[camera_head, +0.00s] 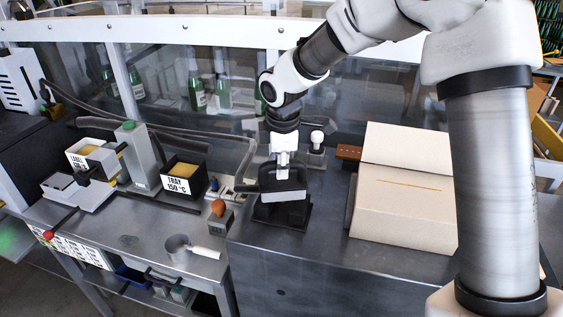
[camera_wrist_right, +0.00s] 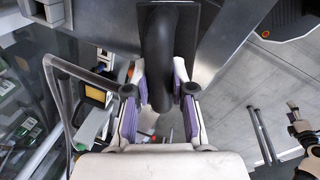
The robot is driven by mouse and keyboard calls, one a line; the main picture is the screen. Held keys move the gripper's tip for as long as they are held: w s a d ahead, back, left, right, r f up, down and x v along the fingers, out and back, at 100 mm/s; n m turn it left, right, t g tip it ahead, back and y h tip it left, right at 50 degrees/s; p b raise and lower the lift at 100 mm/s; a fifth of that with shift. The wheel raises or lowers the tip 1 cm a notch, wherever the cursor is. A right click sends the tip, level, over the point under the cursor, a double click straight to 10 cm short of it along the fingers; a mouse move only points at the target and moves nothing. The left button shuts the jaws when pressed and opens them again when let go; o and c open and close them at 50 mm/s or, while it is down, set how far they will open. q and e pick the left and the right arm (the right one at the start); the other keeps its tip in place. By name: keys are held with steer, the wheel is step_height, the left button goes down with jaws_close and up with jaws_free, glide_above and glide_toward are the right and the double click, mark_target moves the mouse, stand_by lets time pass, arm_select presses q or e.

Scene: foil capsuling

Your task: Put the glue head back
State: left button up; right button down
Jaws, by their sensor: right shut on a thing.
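My right gripper (camera_head: 283,172) reaches straight down over the dark glue stand at the left end of the grey bench. It is shut on the dark glue head (camera_head: 284,196), which is at the stand's black base (camera_head: 297,224). I cannot tell whether the head rests on the base or hangs just above it. In the wrist view the purple-padded fingers of my right gripper (camera_wrist_right: 157,95) lie on both sides of the glue head's rounded dark handle (camera_wrist_right: 158,50). Its lower part is hidden there.
A large beige box (camera_head: 405,215) stands right of the stand. To the left are a black tray marked 150 °C (camera_head: 183,186), an orange-topped grey block (camera_head: 220,222) and a metal cup with a pale handle (camera_head: 180,250). A glass screen with bottles runs behind.

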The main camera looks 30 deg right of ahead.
steer(key=shift+f, duration=0.4)
steer(key=shift+f, duration=0.2)
steer(key=shift+f, duration=0.35)
steer(key=c, duration=1)
jaws_free()
steer(key=shift+r, duration=0.1)
